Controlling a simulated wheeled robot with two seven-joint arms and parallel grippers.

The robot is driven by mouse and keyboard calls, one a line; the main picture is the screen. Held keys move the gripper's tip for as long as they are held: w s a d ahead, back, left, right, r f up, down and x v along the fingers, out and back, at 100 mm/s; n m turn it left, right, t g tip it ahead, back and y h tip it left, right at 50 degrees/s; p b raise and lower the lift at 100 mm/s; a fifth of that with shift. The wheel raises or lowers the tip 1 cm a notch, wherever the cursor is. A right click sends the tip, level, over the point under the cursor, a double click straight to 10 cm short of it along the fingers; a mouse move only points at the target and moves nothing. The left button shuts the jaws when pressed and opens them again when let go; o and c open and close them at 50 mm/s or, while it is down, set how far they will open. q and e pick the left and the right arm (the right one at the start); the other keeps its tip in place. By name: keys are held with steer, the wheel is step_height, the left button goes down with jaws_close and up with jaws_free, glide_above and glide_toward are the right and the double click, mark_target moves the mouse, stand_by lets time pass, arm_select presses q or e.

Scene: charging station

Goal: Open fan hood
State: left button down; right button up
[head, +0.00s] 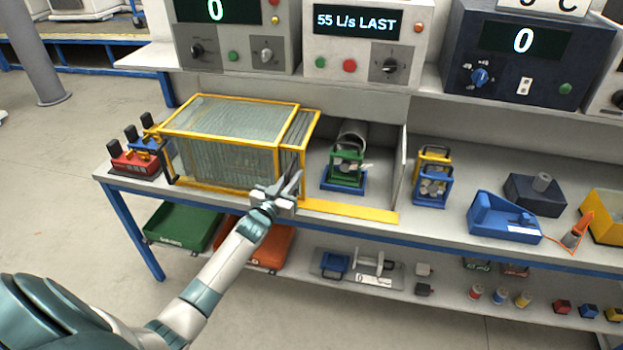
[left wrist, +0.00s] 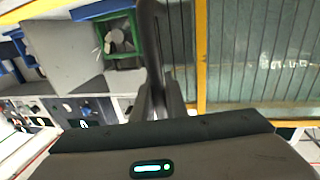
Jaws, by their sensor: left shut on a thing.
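The fan hood (head: 222,150) is a clear box with a yellow frame on the bench, and two of its framed sections overlap at its right end. In the left wrist view its ribbed clear panel and yellow post (left wrist: 201,60) fill the right side. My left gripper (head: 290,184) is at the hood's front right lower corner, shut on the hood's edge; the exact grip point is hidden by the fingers. The fan unit (head: 346,165), with a green frame and grey duct on a blue base, stands uncovered right of the hood. My right gripper is not in view.
A yellow strip (head: 350,211) runs along the bench front right of my gripper. A grey upright panel (head: 397,170) stands right of the fan. A blue and yellow caged unit (head: 433,178) and blue device (head: 503,217) stand farther right. Red and blue clamps (head: 135,158) sit left.

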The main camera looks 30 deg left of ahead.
arm_select(q)
steer(key=shift+a, duration=0.35)
steer(key=c, duration=1.8)
jaws_free()
steer(key=shift+o, duration=0.2)
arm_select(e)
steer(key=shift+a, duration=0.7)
arm_select(q)
steer(key=shift+s, duration=0.1)
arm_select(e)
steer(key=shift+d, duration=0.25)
